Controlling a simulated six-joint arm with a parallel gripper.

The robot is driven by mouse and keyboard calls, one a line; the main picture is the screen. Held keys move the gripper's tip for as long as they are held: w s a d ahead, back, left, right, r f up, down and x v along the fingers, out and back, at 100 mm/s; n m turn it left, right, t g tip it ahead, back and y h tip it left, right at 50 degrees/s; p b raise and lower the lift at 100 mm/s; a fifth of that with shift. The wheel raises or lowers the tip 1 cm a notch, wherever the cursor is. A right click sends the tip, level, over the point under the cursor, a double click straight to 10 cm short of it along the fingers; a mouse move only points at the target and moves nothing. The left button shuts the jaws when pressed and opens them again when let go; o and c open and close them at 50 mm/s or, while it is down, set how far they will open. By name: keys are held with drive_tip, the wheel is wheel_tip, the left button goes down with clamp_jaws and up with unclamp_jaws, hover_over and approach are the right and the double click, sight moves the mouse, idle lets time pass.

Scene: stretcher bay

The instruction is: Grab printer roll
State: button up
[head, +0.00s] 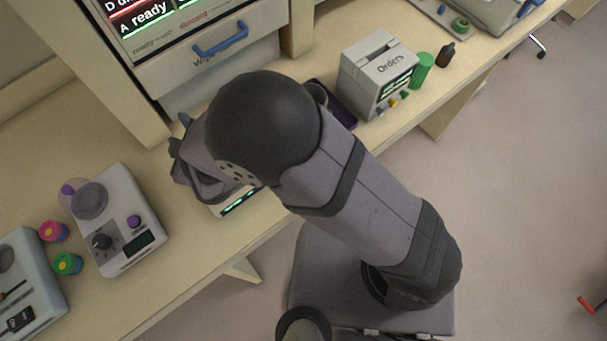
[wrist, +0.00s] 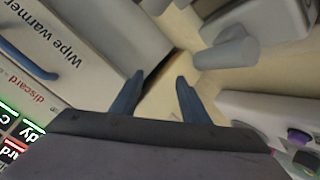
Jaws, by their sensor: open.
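I cannot pick out a printer roll for certain in either view. A pale grey cylinder (wrist: 228,50) lies on or above the counter just beyond and right of my fingertips in the wrist view; I cannot tell if it is the roll. My gripper (wrist: 160,78) is open, with nothing between its two blue-grey fingers. In the head view my gripper (head: 178,133) is mostly hidden by my own arm, over the counter in front of the wipe warmer drawer (head: 210,62). A grey box marked Orders (head: 377,72) stands farther right.
A pale device with a knob and display (head: 122,222) stands at left, near small coloured pots (head: 66,263). A lit device (head: 240,203) is partly under my arm. A green cylinder (head: 421,70) and dark bottle (head: 446,55) stand right of the Orders box.

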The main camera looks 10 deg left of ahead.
drive_tip(key=s+d+r+n+t+h, duration=0.2)
drive_tip(key=d+r+t, duration=0.25)
drive_tip(key=d, duration=0.25)
drive_tip(key=s+d+r+n+t+h, duration=0.1)
drive_tip(key=d+r+t+h, duration=0.15)
drive_tip(key=d+t, duration=0.35)
drive_tip(key=s+d+f+m+h+b, duration=0.2)
drive_tip(key=d+f+m+h, duration=0.1)
drive_tip(key=m, duration=0.4)
drive_tip(key=s+d+f+m+g+h+b, duration=0.1)
drive_tip(key=s+d+f+m+h+b, duration=0.1)
drive_tip(key=d+f+m, duration=0.4)
drive_tip(key=s+d+f+m+h+b, duration=0.2)
drive_tip(key=s+d+f+m+h, duration=0.1)
drive_tip(key=f+m, duration=0.4)
drive_tip(key=shift+d+m+g+h, duration=0.35)
drive_tip(key=shift+d+m+h, duration=0.45)
drive_tip(key=shift+m, duration=0.4)
drive_tip(key=shift+s+d+f+m, duration=0.25)
drive_tip(key=shift+s+d+m, duration=0.05)
drive_tip(key=shift+m, duration=0.2)
drive_tip(key=shift+x, duration=3.7)
drive_tip(key=shift+f, duration=0.15)
drive_tip(key=shift+c, duration=0.2)
drive_tip(key=c, duration=0.8)
